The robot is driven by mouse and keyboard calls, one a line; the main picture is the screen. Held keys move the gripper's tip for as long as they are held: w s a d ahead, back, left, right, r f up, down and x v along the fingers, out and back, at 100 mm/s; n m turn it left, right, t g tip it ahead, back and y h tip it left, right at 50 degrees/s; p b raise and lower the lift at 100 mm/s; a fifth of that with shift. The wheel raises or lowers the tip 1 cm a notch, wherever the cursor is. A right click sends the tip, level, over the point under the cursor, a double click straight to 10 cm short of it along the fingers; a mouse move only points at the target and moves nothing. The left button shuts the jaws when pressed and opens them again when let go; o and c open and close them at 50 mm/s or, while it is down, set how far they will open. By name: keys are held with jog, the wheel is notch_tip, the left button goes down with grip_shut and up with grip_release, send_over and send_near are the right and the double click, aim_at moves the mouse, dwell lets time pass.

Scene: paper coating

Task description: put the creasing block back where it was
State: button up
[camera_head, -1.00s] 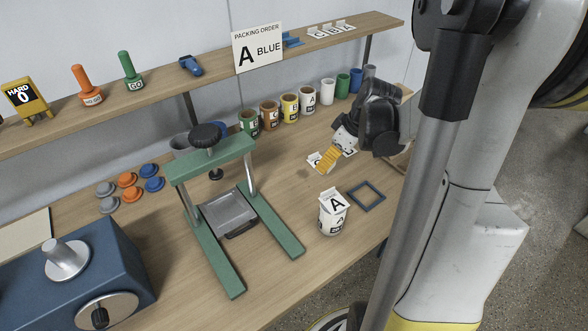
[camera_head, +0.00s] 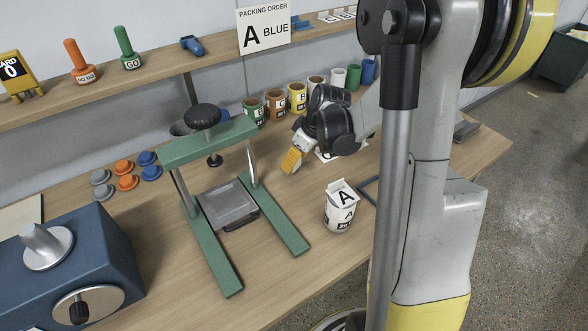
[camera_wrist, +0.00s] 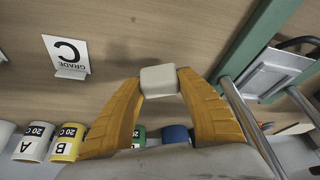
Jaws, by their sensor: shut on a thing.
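The creasing block (camera_wrist: 158,80) is a small pale, off-white block with rounded edges. In the wrist view it sits between the tips of my gripper's (camera_wrist: 157,84) yellow-orange fingers, which are shut on it. In the head view my gripper (camera_head: 292,160) points down over the table, just right of the green press. The block cannot be made out there. In the wrist view bare wood shows around the block.
The green press (camera_head: 205,150) stands left of my gripper, close by. A white cup marked A (camera_head: 340,215) stands in front, a dark square frame (camera_head: 369,190) beside it. Coloured cups (camera_head: 276,105) line the back. A GRADE C card (camera_wrist: 66,57) stands near the block.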

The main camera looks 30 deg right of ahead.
jog(key=shift+f+b, duration=0.35)
jog(key=shift+f, duration=0.8)
jog(key=shift+f, duration=0.25)
jog(key=o, duration=1)
jog(key=shift+r, duration=0.15)
